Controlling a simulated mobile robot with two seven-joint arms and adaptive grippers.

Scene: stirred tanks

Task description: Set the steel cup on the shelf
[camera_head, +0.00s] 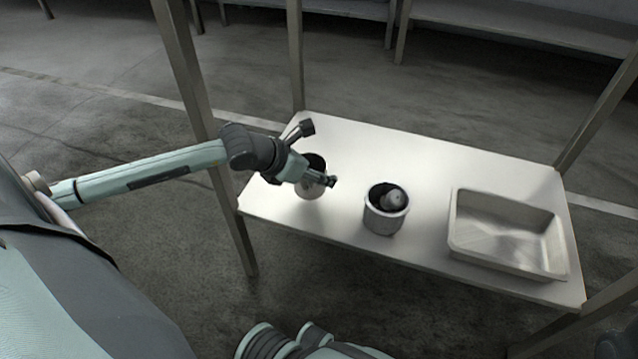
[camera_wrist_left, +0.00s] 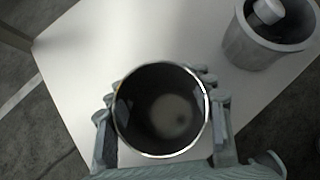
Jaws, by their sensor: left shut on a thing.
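The steel cup (camera_head: 309,190) is upright at the left end of the white shelf (camera_head: 440,171). My left gripper (camera_head: 318,178) is shut on the cup, with its fingers around the side. In the left wrist view the cup (camera_wrist_left: 162,112) is seen from above, round and empty, with a finger on each side of it. The cup's base looks to be on or just above the shelf; I cannot tell if it touches. My right gripper is not in view.
A grey pot (camera_head: 384,219) with a rounded light object (camera_head: 392,199) inside stands right of the cup. A shallow metal tray (camera_head: 507,236) lies at the shelf's right end. Upright posts (camera_head: 193,80) stand at the shelf's corners. The shelf behind the pot is clear.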

